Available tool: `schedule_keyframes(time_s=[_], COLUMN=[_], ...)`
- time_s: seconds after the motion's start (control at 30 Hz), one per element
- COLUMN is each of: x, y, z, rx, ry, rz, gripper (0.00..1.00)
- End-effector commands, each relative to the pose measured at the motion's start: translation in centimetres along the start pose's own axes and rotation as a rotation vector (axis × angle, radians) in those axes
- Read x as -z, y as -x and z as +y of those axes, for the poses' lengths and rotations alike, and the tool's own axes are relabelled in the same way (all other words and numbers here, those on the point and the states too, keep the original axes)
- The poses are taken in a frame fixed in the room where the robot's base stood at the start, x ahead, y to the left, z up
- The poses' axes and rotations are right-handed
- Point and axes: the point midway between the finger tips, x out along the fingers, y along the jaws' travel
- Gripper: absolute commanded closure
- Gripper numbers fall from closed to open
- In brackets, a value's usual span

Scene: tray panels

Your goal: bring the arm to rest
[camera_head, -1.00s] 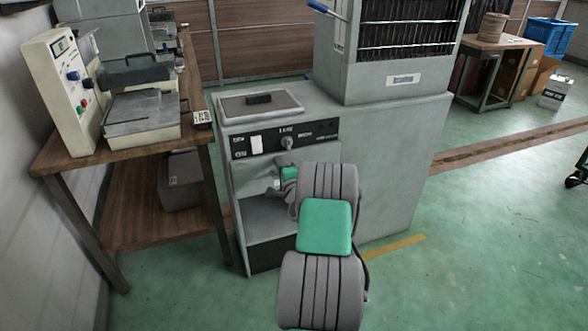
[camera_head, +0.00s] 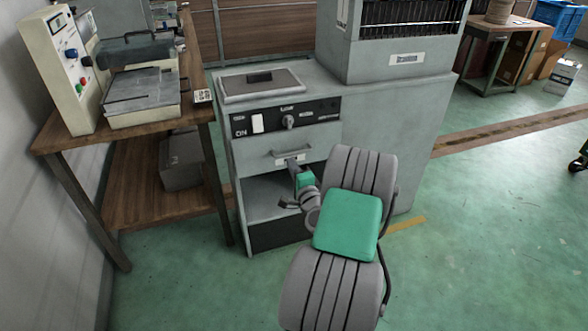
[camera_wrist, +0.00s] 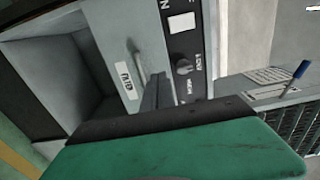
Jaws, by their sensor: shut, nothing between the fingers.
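My gripper (camera_head: 292,161) is shut and empty, in front of the grey machine cabinet (camera_head: 400,150). Its fingers point at the front panel just below the black control strip (camera_head: 290,118). In the wrist view the dark fingers (camera_wrist: 157,92) stand beside a panel with a bar handle (camera_wrist: 138,62) and a white label reading FILTER (camera_wrist: 127,81). Whether the fingertips touch the panel cannot be told. My arm reaches in from the lower right of the head view, with its elbow bent.
An open recess (camera_head: 275,198) lies below the panel. A wooden bench (camera_head: 150,200) with a cream control unit (camera_head: 65,70) stands close on the left. A small table (camera_head: 510,42) stands at the back right.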

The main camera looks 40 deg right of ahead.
Motion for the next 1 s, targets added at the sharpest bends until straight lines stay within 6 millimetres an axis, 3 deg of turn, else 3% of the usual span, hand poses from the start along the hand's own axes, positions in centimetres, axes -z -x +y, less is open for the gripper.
schedule_keyframes(time_s=[0.17, 0.27, 0.37, 0.47, 0.5, 0.57, 0.6, 0.67, 0.7, 0.8, 0.9, 1.0], x=[-0.2, -2.3, -8.1, -16.5, -19.8, -24.4, -27.0, -29.9, -31.2, -31.8, -30.6, -29.3], y=[0.8, 0.3, -0.4, 0.5, 1.5, 3.9, 6.0, 10.0, 12.9, 20.2, 26.1, 29.7], z=[-0.1, -1.6, -4.7, -8.2, -9.6, -11.7, -13.3, -15.7, -17.5, -21.8, -24.8, -26.3], rx=[-0.001, -0.019, -0.07, -0.153, -0.189, -0.248, -0.288, -0.354, -0.399, -0.511, -0.607, -0.671], ry=[0.003, 0.051, 0.188, 0.41, 0.515, 0.683, 0.803, 0.988, 1.108, 1.36, 1.512, 1.582], rz=[-0.004, -0.061, -0.213, -0.439, -0.535, -0.68, -0.775, -0.911, -0.993, -1.153, -1.255, -1.313], gripper=[1.0, 1.0, 1.0, 1.0, 1.0, 1.0, 1.0, 1.0, 1.0, 1.0, 1.0, 1.0])
